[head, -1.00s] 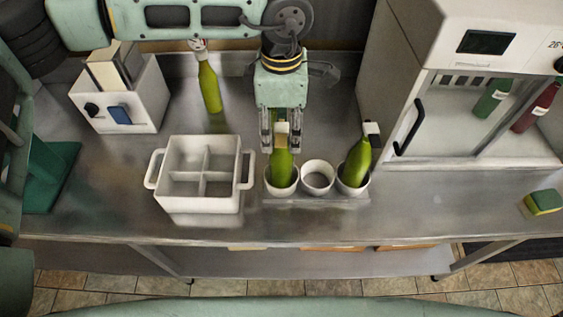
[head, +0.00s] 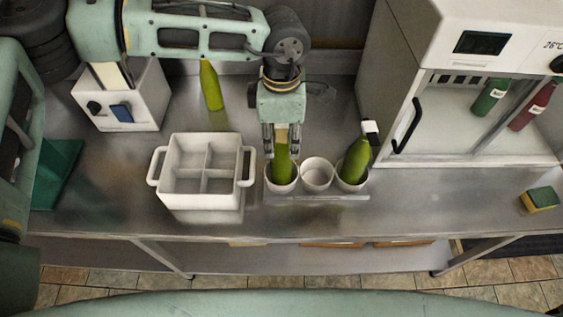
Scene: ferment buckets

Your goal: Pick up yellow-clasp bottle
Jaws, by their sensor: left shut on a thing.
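A green bottle (head: 282,170) stands in the left cup (head: 281,187) of a row of three white cups. Its pale, yellowish top is mostly hidden between the fingers, so its clasp cannot be made out clearly. My left gripper (head: 282,146) points down from above and is shut on this bottle's neck. A second green bottle (head: 355,162) leans to the right in the right cup (head: 352,184), with a white and black top. A third green bottle (head: 211,88) stands farther back, its top hidden behind my left arm. My right gripper does not show.
The middle cup (head: 317,174) is empty. A white four-compartment crate (head: 196,200) stands left of the cups, empty. A white cabinet (head: 430,70) with bottles inside stands at right. A sponge (head: 540,199) lies near the right end. The counter's front strip is clear.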

